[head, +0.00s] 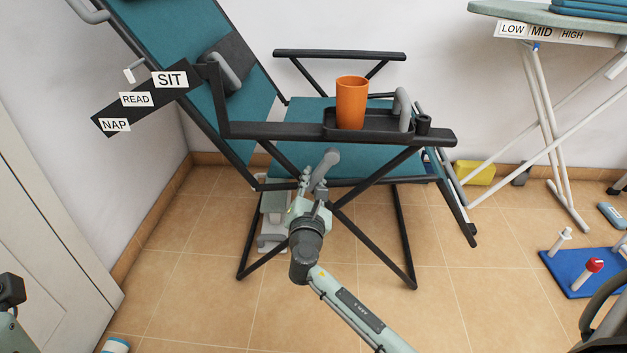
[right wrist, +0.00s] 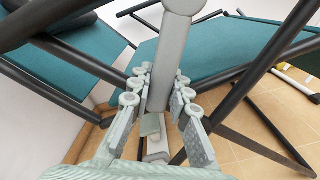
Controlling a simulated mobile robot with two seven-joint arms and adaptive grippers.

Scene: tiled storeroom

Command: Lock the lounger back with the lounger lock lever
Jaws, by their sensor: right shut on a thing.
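The lounger has a teal back (head: 190,50) tilted up to the left and a teal seat (head: 300,125) on a black folding frame. A black plate (head: 110,122) beside the back carries the labels SIT, READ and NAP; the back's side rail crosses it near SIT. The grey lounger lock lever (head: 325,166) sticks up below the near armrest. It also shows in the right wrist view (right wrist: 172,55), between the fingers. My right gripper (head: 308,188) is shut on the lever and hides its lower part. My left gripper's fingers are out of view.
An orange cup (head: 351,103) stands in the armrest tray (head: 395,125), above my right gripper. Black crossed legs (head: 375,250) surround my right wrist. An ironing board (head: 550,15) and a blue pegboard (head: 590,272) are at right. The front floor is mostly clear.

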